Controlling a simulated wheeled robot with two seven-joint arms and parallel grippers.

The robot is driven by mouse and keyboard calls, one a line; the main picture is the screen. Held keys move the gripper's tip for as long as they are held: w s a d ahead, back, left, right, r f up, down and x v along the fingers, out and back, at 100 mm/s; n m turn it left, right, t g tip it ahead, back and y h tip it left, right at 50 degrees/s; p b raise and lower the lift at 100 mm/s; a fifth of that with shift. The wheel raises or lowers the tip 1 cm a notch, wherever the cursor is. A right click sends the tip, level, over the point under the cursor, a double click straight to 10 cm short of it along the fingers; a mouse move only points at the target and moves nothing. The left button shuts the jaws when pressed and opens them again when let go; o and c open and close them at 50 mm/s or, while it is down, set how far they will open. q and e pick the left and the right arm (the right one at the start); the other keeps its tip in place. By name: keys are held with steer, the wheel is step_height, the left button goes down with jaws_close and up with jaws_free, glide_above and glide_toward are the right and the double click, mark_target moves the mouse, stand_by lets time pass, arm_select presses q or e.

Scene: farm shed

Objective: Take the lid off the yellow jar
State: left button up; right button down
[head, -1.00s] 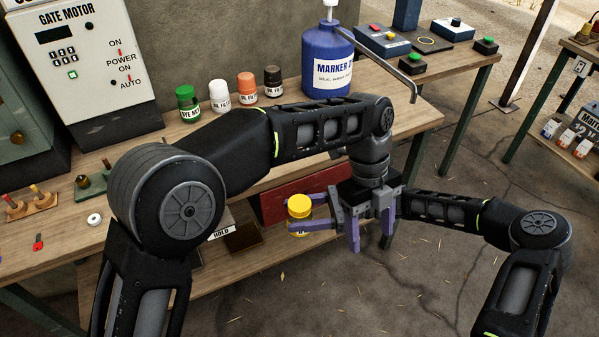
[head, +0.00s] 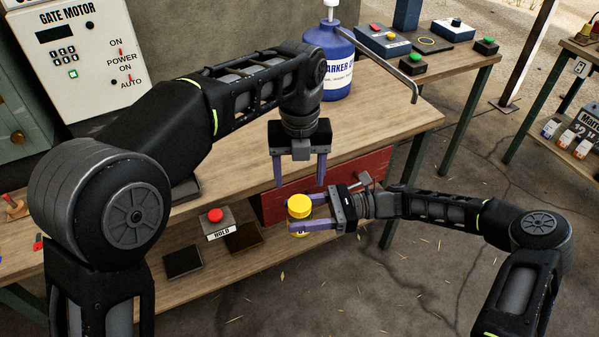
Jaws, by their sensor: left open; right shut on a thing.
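The yellow jar (head: 299,229) is held upright in front of the bench. Its yellow lid (head: 299,205) sits on top of it. My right gripper (head: 311,225) comes in from the right and is shut on the jar's body, below the lid. My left gripper (head: 300,188) points down, open and empty, with its two fingers apart. It appears above and slightly behind the lid in the picture; I cannot tell the exact depth between them. Part of the jar is hidden by the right gripper's near finger.
A wooden bench (head: 385,137) with a red drawer (head: 370,165) stands behind the jar. A red HOLD button (head: 215,215) and dark pads (head: 183,261) sit on the lower shelf. Open floor lies to the front right.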

mark_target(300, 203)
arm_select(q)
step_height(300, 203, down, 8)
steer(key=shift+r, duration=0.1)
stand_by(0.4)
steer(key=shift+c, duration=0.5)
